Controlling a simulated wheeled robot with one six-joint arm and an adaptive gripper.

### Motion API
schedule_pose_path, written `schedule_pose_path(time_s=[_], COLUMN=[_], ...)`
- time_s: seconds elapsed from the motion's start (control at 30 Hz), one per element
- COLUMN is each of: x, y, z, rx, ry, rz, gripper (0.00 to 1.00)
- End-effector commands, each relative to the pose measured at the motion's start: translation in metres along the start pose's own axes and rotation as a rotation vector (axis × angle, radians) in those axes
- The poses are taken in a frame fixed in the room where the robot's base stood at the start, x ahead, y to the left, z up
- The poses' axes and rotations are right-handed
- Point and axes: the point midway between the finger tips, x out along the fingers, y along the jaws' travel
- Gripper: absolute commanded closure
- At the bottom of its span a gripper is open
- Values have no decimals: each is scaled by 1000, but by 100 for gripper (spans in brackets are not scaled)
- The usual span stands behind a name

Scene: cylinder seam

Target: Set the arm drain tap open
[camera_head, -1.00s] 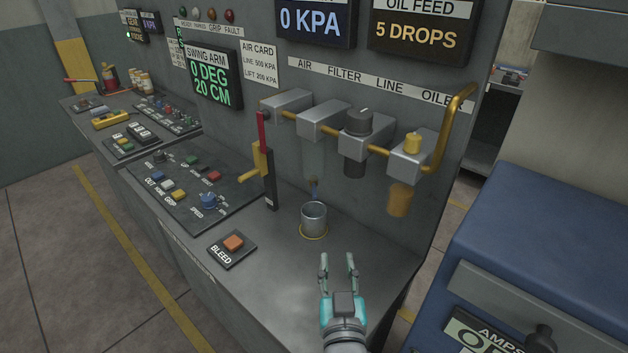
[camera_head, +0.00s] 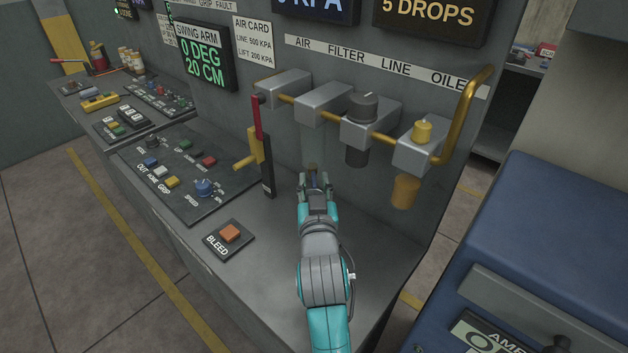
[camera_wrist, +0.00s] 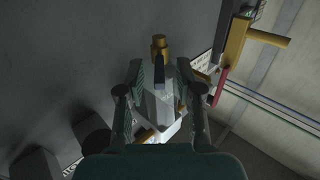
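The drain tap is a small brass fitting (camera_wrist: 160,46) with a dark lever (camera_wrist: 158,72), at the end of the clear filter bowl (camera_wrist: 157,108) in the wrist view. In the head view the tap's brass part (camera_head: 312,169) shows just past my fingertips, below the clear bowl (camera_head: 313,145). My gripper (camera_head: 315,182) is open; in the wrist view its fingers (camera_wrist: 162,70) stand on either side of the lever. A gap seems to remain on both sides, and I cannot tell whether either finger touches it.
A red-and-yellow upright lever (camera_head: 260,145) stands close to the left of my gripper. A black-capped regulator (camera_head: 364,108) and an amber oiler bowl (camera_head: 405,190) hang to the right. The orange BLEED button (camera_head: 230,233) is on the bench. The bench's front is clear.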

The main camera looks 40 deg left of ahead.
Motion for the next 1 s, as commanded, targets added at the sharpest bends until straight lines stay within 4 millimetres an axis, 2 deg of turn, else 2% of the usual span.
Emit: schedule_pose_path(time_s=[0.13,0.4,0.43,0.57,1.0], x=[8,10,10,9,9], y=[0,0,0,0,-1], z=[-1,0,0,0,0], rx=[0,0,0,0,0], ry=[1,1,1,1,0], rz=[0,0,0,0,21], gripper=[65,65,67,100,100])
